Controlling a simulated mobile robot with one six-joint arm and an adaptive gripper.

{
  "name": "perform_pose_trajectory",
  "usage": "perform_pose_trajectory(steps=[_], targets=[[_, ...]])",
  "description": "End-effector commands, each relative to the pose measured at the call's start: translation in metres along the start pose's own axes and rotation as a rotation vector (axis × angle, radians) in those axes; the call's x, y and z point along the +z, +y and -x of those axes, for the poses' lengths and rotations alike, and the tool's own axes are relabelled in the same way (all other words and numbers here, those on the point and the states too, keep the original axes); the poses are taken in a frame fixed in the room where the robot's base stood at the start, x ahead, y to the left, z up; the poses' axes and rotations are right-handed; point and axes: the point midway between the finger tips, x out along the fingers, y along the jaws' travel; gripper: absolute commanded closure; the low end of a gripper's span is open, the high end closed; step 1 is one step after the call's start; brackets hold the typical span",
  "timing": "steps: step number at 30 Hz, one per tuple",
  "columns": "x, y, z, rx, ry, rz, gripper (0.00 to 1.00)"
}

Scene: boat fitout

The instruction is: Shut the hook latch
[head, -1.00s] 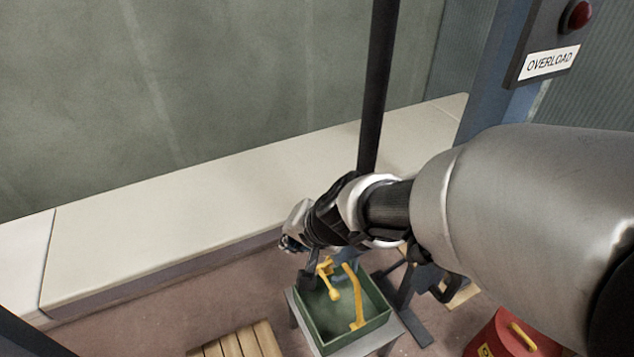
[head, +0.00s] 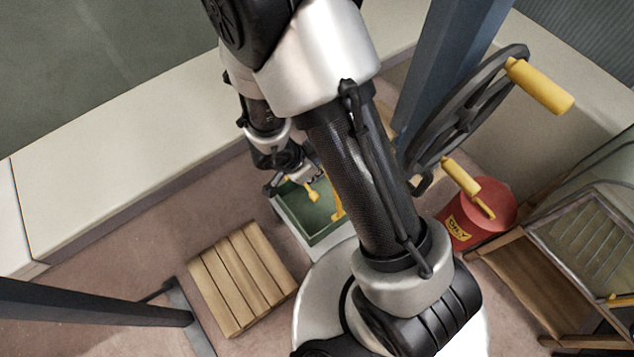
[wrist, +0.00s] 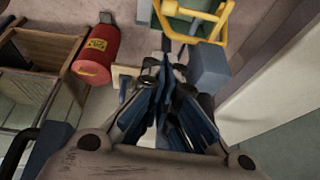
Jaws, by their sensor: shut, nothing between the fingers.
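A green open box (head: 321,232) on a grey stand holds yellow parts: a short arm with a rounded end (head: 313,192) and a longer bar (head: 338,206). I cannot tell for sure which of them is the hook latch. In the wrist view, a yellow frame (wrist: 198,30) shows at the top, with the green box behind it. My gripper (head: 308,172) is at the far upper edge of the box, close to the yellow parts. In the wrist view my gripper (wrist: 167,66) is shut and empty, just below the yellow frame. Contact with it cannot be told.
A slatted wooden pallet (head: 240,278) lies left of the box. A red bucket (head: 488,205) and a dark handwheel with yellow grips (head: 470,105) are at right. A pale ledge (head: 120,190) runs behind. A blue post (head: 440,75) rises near the handwheel.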

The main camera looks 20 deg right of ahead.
Motion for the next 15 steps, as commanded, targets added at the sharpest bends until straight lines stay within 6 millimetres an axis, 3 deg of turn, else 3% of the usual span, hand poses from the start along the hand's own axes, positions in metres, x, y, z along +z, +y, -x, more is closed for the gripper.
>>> perform_pose_trajectory(steps=[5,15], targets=[[0.001,0.000,-0.018,0.001,-0.001,0.000,1.00],[0.003,0.001,-0.083,0.001,-0.002,-0.001,1.00]])
